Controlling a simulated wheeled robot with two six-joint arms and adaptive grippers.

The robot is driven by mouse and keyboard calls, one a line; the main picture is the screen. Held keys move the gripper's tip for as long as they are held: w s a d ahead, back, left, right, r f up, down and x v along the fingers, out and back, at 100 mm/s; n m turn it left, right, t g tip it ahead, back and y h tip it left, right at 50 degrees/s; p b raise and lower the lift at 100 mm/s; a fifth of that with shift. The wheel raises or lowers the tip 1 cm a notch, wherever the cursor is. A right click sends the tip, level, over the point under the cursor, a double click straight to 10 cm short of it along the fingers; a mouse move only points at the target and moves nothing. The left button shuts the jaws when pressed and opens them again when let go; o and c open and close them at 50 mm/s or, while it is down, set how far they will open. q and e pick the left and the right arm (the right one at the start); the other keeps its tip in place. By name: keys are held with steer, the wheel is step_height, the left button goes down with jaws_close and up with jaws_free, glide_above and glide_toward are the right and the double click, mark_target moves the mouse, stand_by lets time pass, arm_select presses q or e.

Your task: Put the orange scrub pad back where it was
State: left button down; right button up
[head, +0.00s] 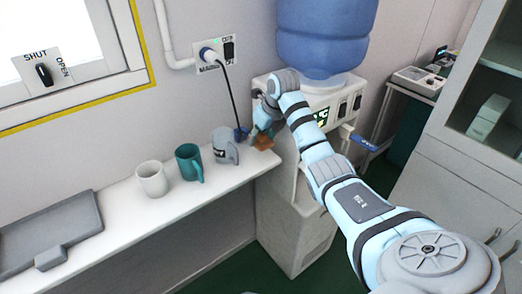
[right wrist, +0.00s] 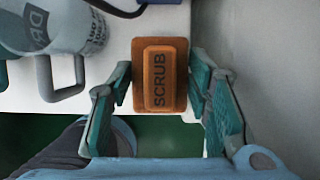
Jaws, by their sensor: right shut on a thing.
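The orange scrub pad (head: 262,143) is at the right end of the white shelf in the head view. In the right wrist view the pad (right wrist: 160,75) shows its SCRUB lettering and lies between the two teal fingers. My right gripper (head: 263,128) is shut on it, with its fingers pointing down at the shelf end. The right wrist view shows my right gripper (right wrist: 160,88) on both sides of the pad. I cannot tell whether the pad touches the shelf. My left gripper is not in view.
A grey mug (head: 224,147) stands just left of the pad; a teal mug (head: 189,163) and a white mug (head: 152,179) stand farther left. A grey tray (head: 48,228) lies at the shelf's left. The water dispenser (head: 318,100) stands close on the right.

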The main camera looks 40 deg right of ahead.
mark_target(261, 155)
step_height(261, 155, down, 4)
steer(key=shift+a+f+b, duration=0.1)
steer(key=shift+f+b, duration=0.05)
steer(key=shift+b, duration=0.2)
steer(key=shift+s+f, duration=0.1)
steer(key=shift+f, duration=0.15)
steer(key=o, duration=1.2)
steer(key=shift+o, duration=0.6)
steer(key=shift+r, duration=0.25)
steer(key=p+v, duration=0.2)
steer(key=v, duration=1)
